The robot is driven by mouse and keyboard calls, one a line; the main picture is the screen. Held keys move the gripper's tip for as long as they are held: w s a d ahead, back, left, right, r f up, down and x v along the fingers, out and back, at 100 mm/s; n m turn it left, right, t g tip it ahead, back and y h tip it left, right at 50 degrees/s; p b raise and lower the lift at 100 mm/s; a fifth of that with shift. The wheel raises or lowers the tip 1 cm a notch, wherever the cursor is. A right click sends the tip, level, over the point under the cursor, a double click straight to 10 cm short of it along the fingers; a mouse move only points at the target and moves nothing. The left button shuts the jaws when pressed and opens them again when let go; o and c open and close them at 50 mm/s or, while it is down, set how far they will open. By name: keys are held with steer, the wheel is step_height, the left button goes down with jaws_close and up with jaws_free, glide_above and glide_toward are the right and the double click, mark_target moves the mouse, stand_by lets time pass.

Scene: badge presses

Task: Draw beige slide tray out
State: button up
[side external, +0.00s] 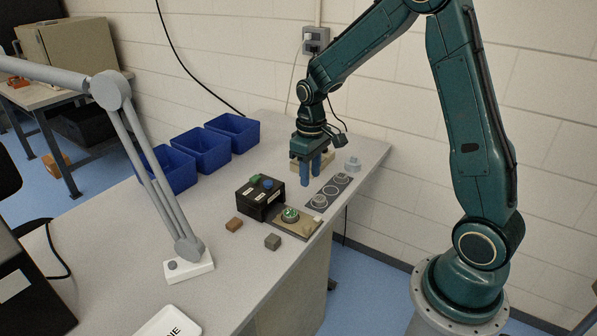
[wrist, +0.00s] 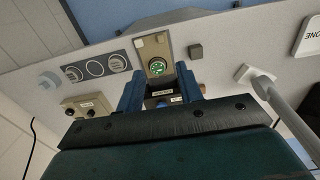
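The beige slide tray (side external: 297,222) extends from the front of a black press (side external: 261,202). A round green-and-white badge (side external: 290,214) lies on it, and a small beige block stands at its outer end. The wrist view shows the tray (wrist: 146,48) beyond my fingertips, with the badge (wrist: 157,71) nearer the press. My gripper (side external: 314,172) points down above the table, right of and behind the black press. Its two blue fingers are apart in the wrist view (wrist: 160,85), with nothing held between them. The press is partly hidden there by my gripper.
A beige press (wrist: 88,106) stands behind my gripper. A dark strip with rings (side external: 329,191) lies right of the tray. Brown (side external: 234,224) and grey (side external: 272,242) blocks lie in front. Blue bins (side external: 200,151) and a lamp base (side external: 189,266) stand left.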

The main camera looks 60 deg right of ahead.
steer(key=shift+r, duration=1.6)
steer(key=shift+r, duration=0.1)
steer(key=s+a+r+t, duration=0.2)
steer(key=s+a+r, duration=0.4)
steer(key=s+r, duration=0.3)
steer(key=s+a+r+t, duration=0.1)
steer(key=s+a+r, duration=0.1)
steer(key=s, duration=0.4)
steer(key=s+a+r+t, duration=0.2)
steer(key=s+a, duration=0.1)
steer(key=s, duration=0.3)
steer(key=shift+r+t, duration=0.25)
steer(key=shift+t, duration=0.05)
